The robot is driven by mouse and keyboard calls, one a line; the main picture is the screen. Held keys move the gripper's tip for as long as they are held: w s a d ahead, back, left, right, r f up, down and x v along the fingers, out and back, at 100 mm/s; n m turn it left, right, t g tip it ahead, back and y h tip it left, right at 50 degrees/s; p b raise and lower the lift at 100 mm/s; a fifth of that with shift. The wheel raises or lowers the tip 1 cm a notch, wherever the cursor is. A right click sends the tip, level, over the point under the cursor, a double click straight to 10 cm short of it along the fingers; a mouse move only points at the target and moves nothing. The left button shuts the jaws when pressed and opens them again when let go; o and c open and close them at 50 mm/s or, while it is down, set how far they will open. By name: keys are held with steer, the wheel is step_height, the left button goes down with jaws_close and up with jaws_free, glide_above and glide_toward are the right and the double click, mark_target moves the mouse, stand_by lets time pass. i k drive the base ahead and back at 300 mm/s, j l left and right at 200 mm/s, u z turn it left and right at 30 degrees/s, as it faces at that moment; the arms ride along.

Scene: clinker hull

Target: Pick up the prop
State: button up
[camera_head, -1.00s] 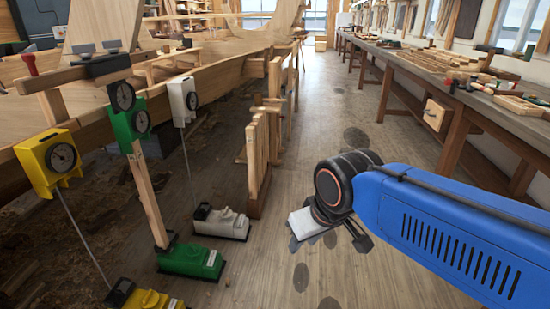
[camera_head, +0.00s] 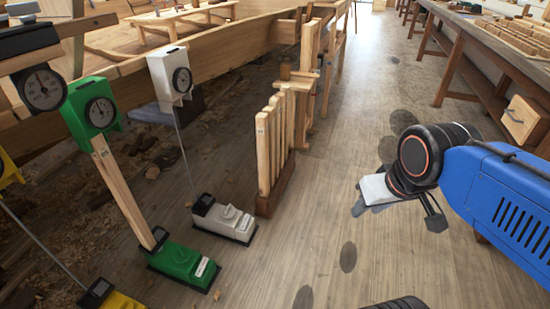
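Several pale wooden props (camera_head: 275,145) stand upright in a row in a low dark wooden rack (camera_head: 275,195), in the middle of the head view. Another wooden strut (camera_head: 127,192) leans between a green dial gauge (camera_head: 92,108) and a green base (camera_head: 183,266) at the left. My gripper (camera_head: 402,212) hangs over the open floor, right of the rack and clear of all of them. A white part at the wrist and a dark finger show, but the fingertips are partly hidden, so its opening is unclear. I see nothing held.
A white gauge (camera_head: 170,78) on a thin rod rises from a white base (camera_head: 224,220), left of the rack. The plank hull (camera_head: 225,65) runs along the left. A workbench (camera_head: 490,50) lines the right. The plank floor (camera_head: 330,245) between is clear, with dark stains.

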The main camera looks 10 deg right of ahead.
mark_target(274, 101)
steer(key=u, duration=2.2)
steer(key=z, duration=0.95)
steer(key=i+l+z, duration=0.2)
steer(key=z, duration=0.15)
steer(key=i+l+z, duration=0.7)
steer(key=i, duration=0.25)
